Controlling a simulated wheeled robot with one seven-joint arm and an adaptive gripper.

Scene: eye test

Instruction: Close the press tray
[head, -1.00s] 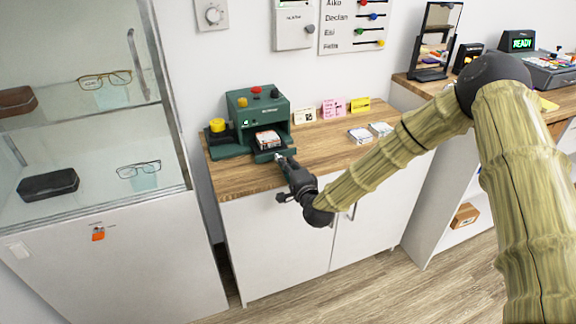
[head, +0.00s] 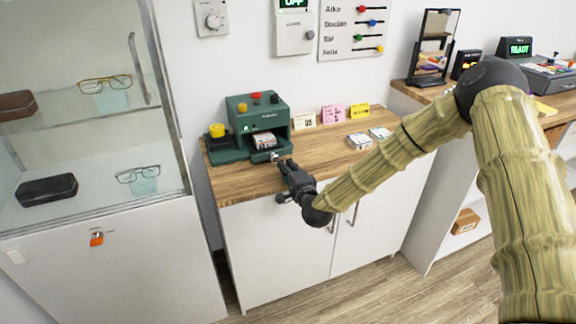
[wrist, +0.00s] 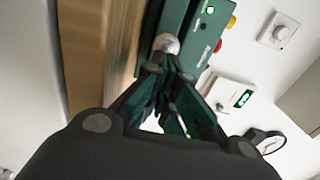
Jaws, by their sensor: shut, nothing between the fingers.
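A pale round knob (head: 275,157) is on the tray front and shows in the wrist view (wrist: 166,43). My gripper (head: 285,163) is shut and empty, its fingertips (wrist: 168,72) just in front of the knob. I cannot tell whether they touch it.
A glass display case (head: 100,150) is close on the left. The front counter edge is below my gripper.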

